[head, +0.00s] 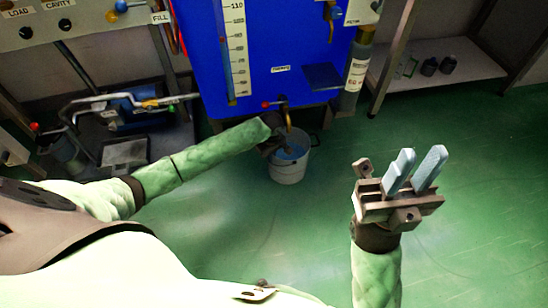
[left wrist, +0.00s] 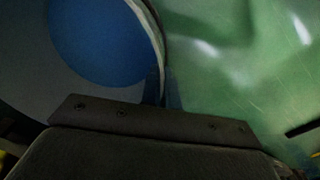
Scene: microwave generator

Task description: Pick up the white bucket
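The white bucket (head: 287,172) stands upright on the green floor below the blue machine, with blue liquid inside and a dark handle at its right. My right gripper (head: 421,154) is open and empty, well right of the bucket.
The blue machine (head: 285,40) with a level scale (head: 237,45) and a spout stands directly behind the bucket. A grey cylinder (head: 356,75) hangs at its right. A low shelf (head: 460,65) is at the back right. The floor right of the bucket is clear.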

